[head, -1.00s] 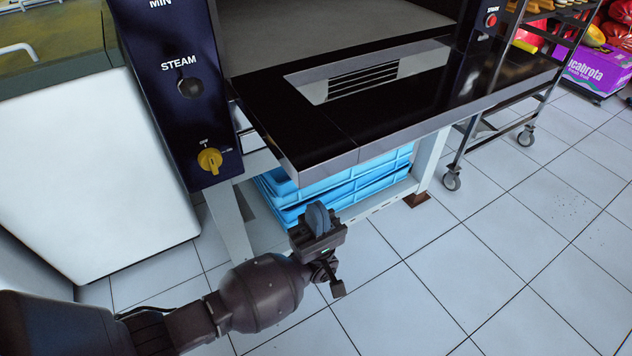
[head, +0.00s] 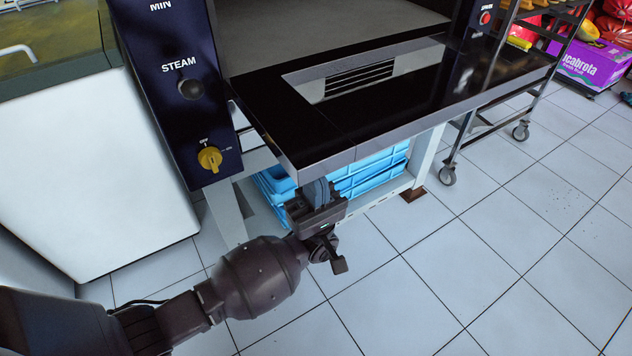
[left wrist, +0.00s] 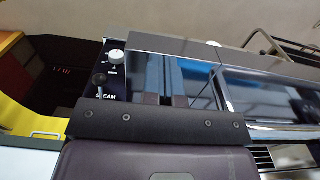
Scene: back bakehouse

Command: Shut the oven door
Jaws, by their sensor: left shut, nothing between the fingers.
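The oven door (head: 300,122) is open, lowered flat in front of the oven mouth. It is a black panel with a window and a pale metal front edge. My left gripper (head: 318,190) is shut and empty, pointing up just below the door's front edge near its left end. I cannot tell whether the fingertips touch it. In the left wrist view the gripper fingers (left wrist: 165,98) show in front of dark, shiny surfaces. The oven's control panel (head: 180,95), with a STEAM knob and a yellow knob, is left of the door. My right gripper is not in view.
Blue crates (head: 372,172) are stacked under the oven on its white stand (head: 428,160). A wheeled rack (head: 520,131) stands at the right, with a purple box (head: 588,66) behind it. A white cabinet (head: 90,180) is at the left. The tiled floor in front is clear.

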